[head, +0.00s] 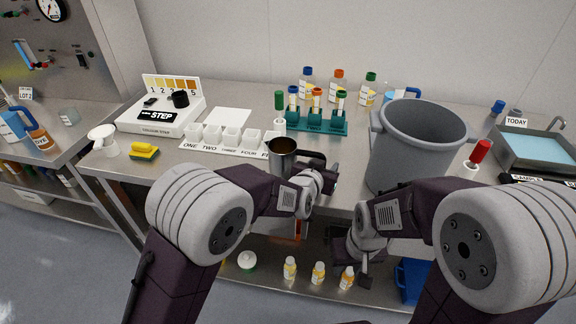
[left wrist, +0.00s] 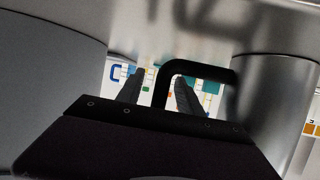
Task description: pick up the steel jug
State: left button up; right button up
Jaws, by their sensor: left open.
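The steel jug (head: 282,160) stands on the bench near its front edge, a shiny open cylinder with a black handle. In the left wrist view its metal side (left wrist: 272,90) fills the right part, and its black handle (left wrist: 205,68) arches out to the left. My left gripper (head: 328,162) is at the handle side of the jug; in the left wrist view its open fingers (left wrist: 158,95) stand on either side of the handle's outer upright part. I cannot tell whether they touch it. My right gripper (head: 355,262) hangs low in front of the bench; its jaw state is unclear.
A large grey pot (head: 415,150) stands close right of my left gripper. White cups (head: 230,137) on a labelled strip lie left of the jug. A teal rack (head: 318,126) with bottles stands behind. A sponge (head: 144,150) lies at the left. A shelf below holds small bottles (head: 318,273).

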pick_arm(q)
jog(key=shift+w+d+f, duration=0.2)
jog(key=shift+w+f, duration=0.05)
jog(key=shift+w, duration=0.2)
jog(key=shift+s+a+r, duration=0.1)
jog(key=shift+s, duration=0.05)
jog(key=c, duration=0.4)
grip_shut()
dwell(0.5)
